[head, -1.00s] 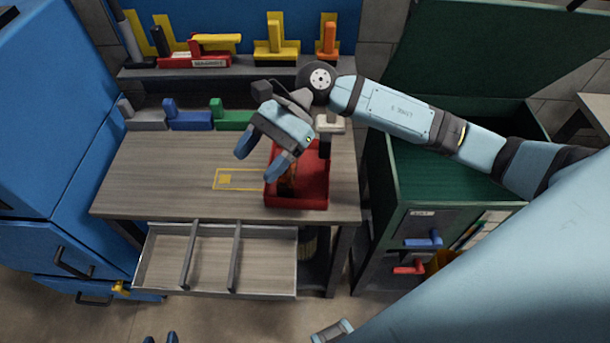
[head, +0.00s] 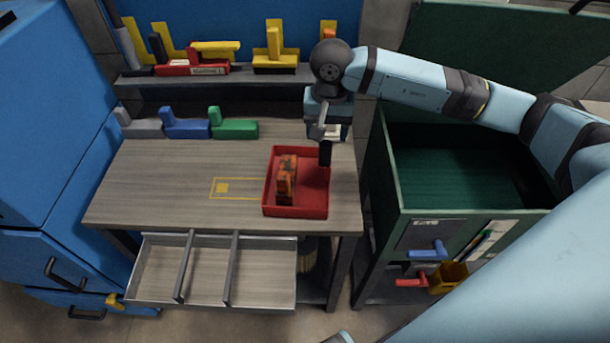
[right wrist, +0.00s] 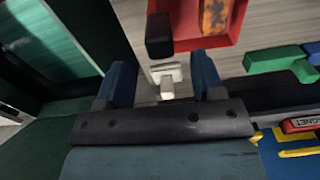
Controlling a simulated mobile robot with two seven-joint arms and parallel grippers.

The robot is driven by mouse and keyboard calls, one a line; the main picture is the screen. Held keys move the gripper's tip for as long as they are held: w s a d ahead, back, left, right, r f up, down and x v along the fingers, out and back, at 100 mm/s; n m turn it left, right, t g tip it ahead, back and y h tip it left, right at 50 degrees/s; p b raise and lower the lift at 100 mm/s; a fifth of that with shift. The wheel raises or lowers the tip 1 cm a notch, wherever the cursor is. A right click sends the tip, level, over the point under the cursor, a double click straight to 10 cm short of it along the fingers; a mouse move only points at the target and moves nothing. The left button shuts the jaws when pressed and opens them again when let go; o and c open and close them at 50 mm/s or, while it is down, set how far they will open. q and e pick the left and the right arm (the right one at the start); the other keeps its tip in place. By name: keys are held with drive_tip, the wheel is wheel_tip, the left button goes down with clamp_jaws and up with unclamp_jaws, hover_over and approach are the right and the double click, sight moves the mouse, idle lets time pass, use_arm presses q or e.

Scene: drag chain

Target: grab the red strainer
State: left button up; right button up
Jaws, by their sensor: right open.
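No thing is clearly recognisable as a strainer. A red open tray (head: 322,207) sits on the right part of the table, holding a worn orange-red block (head: 287,180). Both also show at the top of the right wrist view, the tray (right wrist: 185,42) and the block (right wrist: 214,14). My right gripper (head: 327,120) is at the tray's back right, pointing down. In the right wrist view its blue fingers (right wrist: 162,64) are apart and empty. A pale-topped thing (right wrist: 168,78) with a black block (right wrist: 159,36) shows between and beyond them. My left gripper is out of view.
Grey, blue (head: 186,124) and green (head: 233,125) blocks stand along the table's back. A shelf holds yellow pieces and a red labelled piece (head: 193,69). A divided drawer (head: 208,270) is open below. A green cabinet (head: 455,205) stands right. The table's left is clear.

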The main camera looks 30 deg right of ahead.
sight(326, 144)
drive_tip(key=shift+s+a+f+p, duration=0.1)
drive_tip(key=shift+f+p, duration=0.25)
drive_tip(key=shift+f, duration=1.15)
drive_tip(key=shift+s+a+f+p, duration=0.1)
drive_tip(key=shift+f+p, duration=0.2)
drive_tip(key=shift+f, duration=1.15)
drive_tip(key=shift+w+r, duration=0.1)
clamp_jaws()
